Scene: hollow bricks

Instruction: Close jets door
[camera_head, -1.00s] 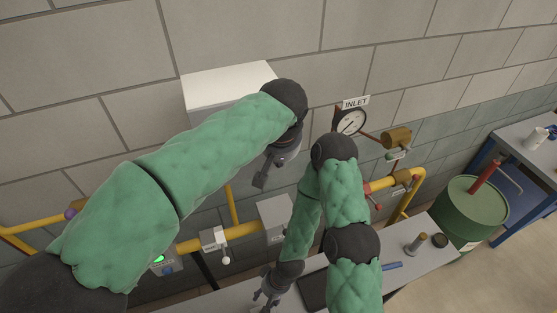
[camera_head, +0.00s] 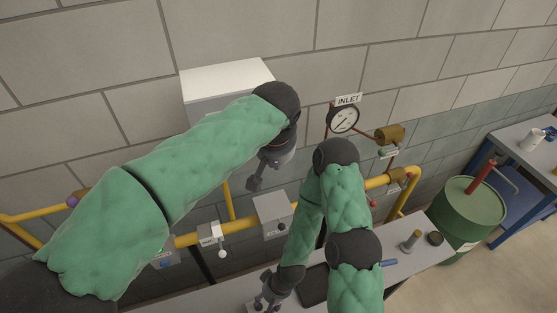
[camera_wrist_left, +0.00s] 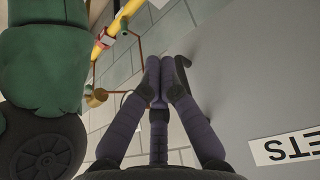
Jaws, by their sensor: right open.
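A large grey panel with a label reading "JETS" (camera_wrist_left: 285,148) fills the right of the left wrist view; I take it as the jets door (camera_wrist_left: 240,90). The label appears upside down. A white-topped box (camera_head: 222,82) is on the wall in the head view; its front is mostly hidden by my left arm. My left gripper (camera_head: 255,184) is below the box's right end. In the left wrist view its fingers (camera_wrist_left: 165,75) come together beside the panel, with nothing seen between them; contact is unclear. My right gripper (camera_head: 266,306) is low over the bench, open and apart from the box.
A yellow pipe (camera_head: 240,225) with a grey box (camera_head: 272,215) and a white-handled valve (camera_head: 210,234) runs below. An inlet gauge (camera_head: 343,119) is on the wall at right. A bench (camera_head: 405,262) holds small items. A green drum (camera_head: 468,215) stands farther right.

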